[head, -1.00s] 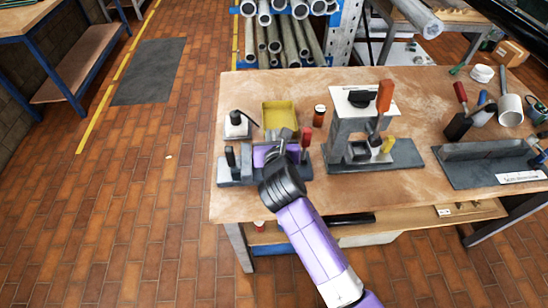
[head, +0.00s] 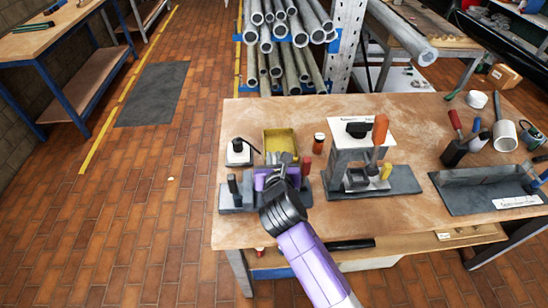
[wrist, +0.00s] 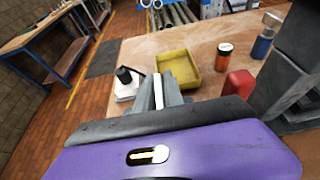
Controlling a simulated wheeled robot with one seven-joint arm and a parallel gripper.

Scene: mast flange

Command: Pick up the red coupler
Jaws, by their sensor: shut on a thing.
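My gripper (head: 284,162) is over the left part of the workbench, at the grey fixture (head: 237,197). In the wrist view its grey fingers (wrist: 166,92) are close together on a narrow pale thing (wrist: 158,91), mostly hidden, which I cannot identify. A red upright piece (head: 306,162) stands just right of the fingers and apart from them. It shows in the wrist view as a rounded red block (wrist: 239,84), its lower part hidden by my purple gripper body. I cannot tell whether this is the red coupler.
A yellow tray (head: 281,141) lies behind the gripper, with an orange jar (head: 318,143) to its right. A black-knobbed device (head: 239,152) stands to the left. A grey stand (head: 350,155) with an orange handle (head: 380,130) is to the right.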

